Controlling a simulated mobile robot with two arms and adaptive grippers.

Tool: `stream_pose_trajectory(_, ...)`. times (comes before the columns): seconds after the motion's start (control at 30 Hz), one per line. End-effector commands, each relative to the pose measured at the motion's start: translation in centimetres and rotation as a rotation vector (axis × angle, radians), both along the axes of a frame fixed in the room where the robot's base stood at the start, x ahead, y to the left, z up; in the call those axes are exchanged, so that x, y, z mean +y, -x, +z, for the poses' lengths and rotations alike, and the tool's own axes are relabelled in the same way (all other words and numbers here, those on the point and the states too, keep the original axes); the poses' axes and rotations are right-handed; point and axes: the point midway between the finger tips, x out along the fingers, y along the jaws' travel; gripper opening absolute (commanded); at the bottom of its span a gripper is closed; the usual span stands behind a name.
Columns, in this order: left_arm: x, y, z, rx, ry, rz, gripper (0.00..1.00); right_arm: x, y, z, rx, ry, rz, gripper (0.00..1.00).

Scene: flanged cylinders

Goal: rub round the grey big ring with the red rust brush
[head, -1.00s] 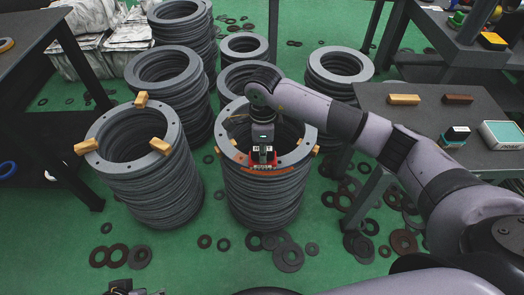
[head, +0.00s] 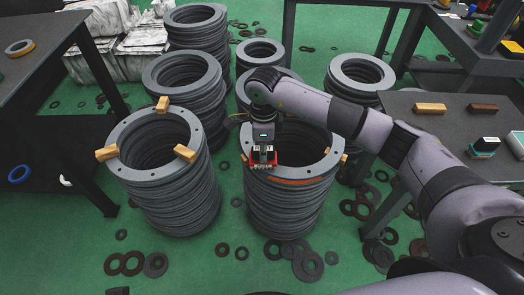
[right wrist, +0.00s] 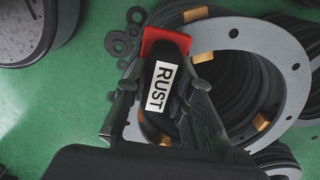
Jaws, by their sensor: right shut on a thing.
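The grey big ring (head: 322,165) lies on top of the front middle stack of dark flanges. An orange-brown rust band (head: 298,181) shows along its front edge. My right gripper (head: 264,158) is shut on the red rust brush (head: 262,167), at the front left of the ring's rim. In the right wrist view the brush (right wrist: 165,42) sits between the fingers, with a white RUST label, and the ring (right wrist: 290,65) lies beyond it. I cannot tell if the bristles touch. A dark piece, perhaps my left gripper (head: 118,291), barely shows at the bottom edge.
A neighbouring stack (head: 175,172) at left carries wooden blocks (head: 106,153) on its ring. More stacks stand behind. A wooden block (head: 343,158) sits at the big ring's right edge. Dark tables flank both sides. Loose washers (head: 308,265) lie on the green floor.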

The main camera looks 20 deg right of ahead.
Motion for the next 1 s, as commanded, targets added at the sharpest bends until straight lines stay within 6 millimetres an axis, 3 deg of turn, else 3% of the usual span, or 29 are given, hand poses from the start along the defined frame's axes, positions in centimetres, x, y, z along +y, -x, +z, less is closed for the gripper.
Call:
stream_pose_trajectory(0.33, -0.1, -0.1, 2.1, -0.005, 0.004, 0.003, 0.59, -0.9, -0.4, 3.6, -0.001, 0.001, -0.008, 0.00)
stream_pose_trajectory(0.43, -0.4, -0.4, 0.4, 0.010, 0.011, 0.007, 0.59, -0.9, -0.4, 3.9, -0.001, 0.000, -0.008, 0.00)
stream_pose_trajectory(1.0, -0.5, -1.5, -4.7, 0.036, 0.005, 0.000, 0.59, -1.6, -0.7, 6.5, -0.001, 0.000, -0.014, 0.00)
